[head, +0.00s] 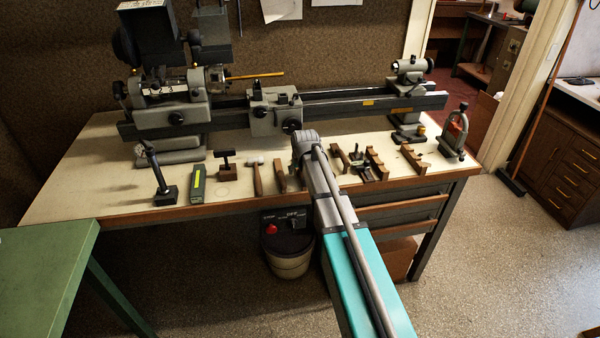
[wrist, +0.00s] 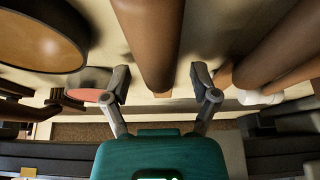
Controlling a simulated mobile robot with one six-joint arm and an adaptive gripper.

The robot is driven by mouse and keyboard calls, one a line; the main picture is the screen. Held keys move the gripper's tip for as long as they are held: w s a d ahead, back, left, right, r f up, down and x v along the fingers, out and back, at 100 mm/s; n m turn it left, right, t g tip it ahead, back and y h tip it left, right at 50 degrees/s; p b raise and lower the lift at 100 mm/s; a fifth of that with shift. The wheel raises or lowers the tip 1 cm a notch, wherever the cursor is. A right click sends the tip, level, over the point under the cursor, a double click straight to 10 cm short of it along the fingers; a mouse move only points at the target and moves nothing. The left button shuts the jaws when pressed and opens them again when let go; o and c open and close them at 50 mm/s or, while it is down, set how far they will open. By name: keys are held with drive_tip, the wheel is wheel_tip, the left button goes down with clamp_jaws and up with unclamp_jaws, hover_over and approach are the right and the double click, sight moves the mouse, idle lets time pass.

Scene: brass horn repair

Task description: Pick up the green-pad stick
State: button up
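My gripper (wrist: 161,78) is open in the wrist view, one finger on each side of a brown wooden stick (wrist: 153,35). There is a visible gap between the stick and each finger. No green pad shows on this stick; its far end lies between the fingertips, and I cannot tell its pad colour. A pinkish-red pad (wrist: 88,95) shows just left of the left finger. In the head view my arm hides the fingers and the stick between them.
A hammer (head: 256,177) and a wooden-handled tool (head: 280,178) lie close beside my arm. More wooden pieces (head: 377,164) lie to its right. The lathe (head: 276,112) stands behind. A green box with a yellow stripe (head: 198,185) stands farther left on the bench (head: 75,185).

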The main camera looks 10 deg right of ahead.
clamp_jaws()
drive_tip(key=shift+r, duration=0.2)
idle(0.3)
drive_tip(key=shift+r+p, duration=0.75)
drive_tip(key=shift+p, duration=0.2)
drive_tip(key=s+d+r+p, duration=0.6)
drive_tip(key=s+r+p, duration=0.5)
drive_tip(key=s, duration=0.1)
drive_tip(key=shift+s+d, duration=0.15)
drive_tip(key=shift+d, duration=0.2)
drive_tip(key=c, duration=0.6)
unclamp_jaws()
clamp_jaws()
